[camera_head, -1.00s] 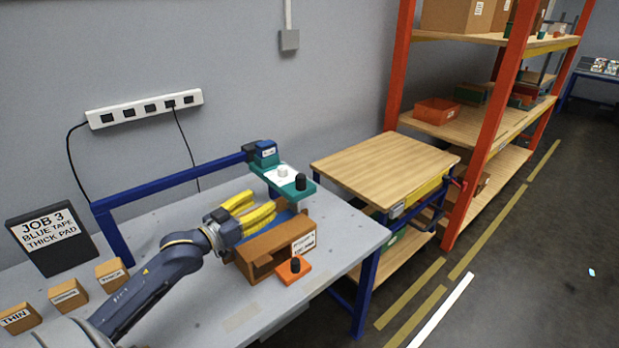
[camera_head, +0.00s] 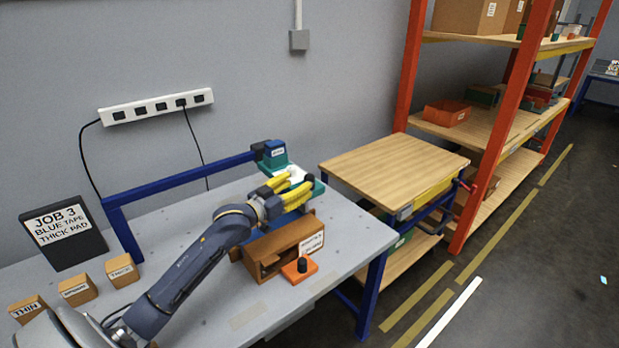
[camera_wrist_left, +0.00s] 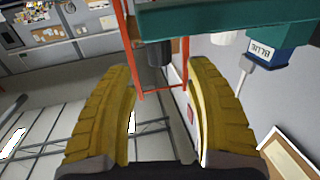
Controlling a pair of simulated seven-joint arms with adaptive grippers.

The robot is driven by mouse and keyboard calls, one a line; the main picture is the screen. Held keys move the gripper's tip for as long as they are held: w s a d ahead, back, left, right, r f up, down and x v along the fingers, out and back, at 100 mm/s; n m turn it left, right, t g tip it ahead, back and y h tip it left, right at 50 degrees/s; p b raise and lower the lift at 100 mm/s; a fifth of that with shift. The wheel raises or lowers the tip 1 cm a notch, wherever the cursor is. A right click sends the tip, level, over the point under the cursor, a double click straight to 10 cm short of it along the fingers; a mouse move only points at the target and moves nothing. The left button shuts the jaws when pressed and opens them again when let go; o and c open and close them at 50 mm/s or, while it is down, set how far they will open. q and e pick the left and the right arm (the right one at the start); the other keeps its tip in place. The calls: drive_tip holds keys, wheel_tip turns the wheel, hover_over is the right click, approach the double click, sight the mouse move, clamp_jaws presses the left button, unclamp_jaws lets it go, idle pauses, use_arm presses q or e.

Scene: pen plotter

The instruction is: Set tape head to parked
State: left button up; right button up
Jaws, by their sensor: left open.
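The tape head is a teal plate (camera_head: 318,188) with a blue block (camera_head: 275,150) at the end of a blue arm. In the wrist view the teal plate (camera_wrist_left: 205,20) crosses the top, with a block labelled BLUE (camera_wrist_left: 268,50). A black knob (camera_wrist_left: 155,53) hangs from the plate in this view, between and just beyond my fingertips. My left gripper (camera_head: 306,184) has its yellow fingers over the plate, partly hiding it and its white part. In the wrist view my left gripper (camera_wrist_left: 160,72) is open and empty. My right gripper is out of view.
A brown box (camera_head: 285,245) and an orange block with a black knob (camera_head: 299,268) sit below the gripper. A sign (camera_head: 62,232) reads JOB 3, BLUE TAPE, THICK PAD. Labelled wooden blocks (camera_head: 78,290) stand at left. A wooden-topped cart (camera_head: 393,165) is at right.

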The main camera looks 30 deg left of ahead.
sight(305, 179)
use_arm(q)
drive_tip(key=shift+w+d, duration=0.2)
drive_tip(key=shift+w, duration=0.8)
drive_tip(key=shift+w+d, duration=0.15)
drive_tip(key=shift+w, duration=0.85)
drive_tip(key=shift+w+d, duration=0.2)
drive_tip(key=shift+w, duration=0.8)
clamp_jaws()
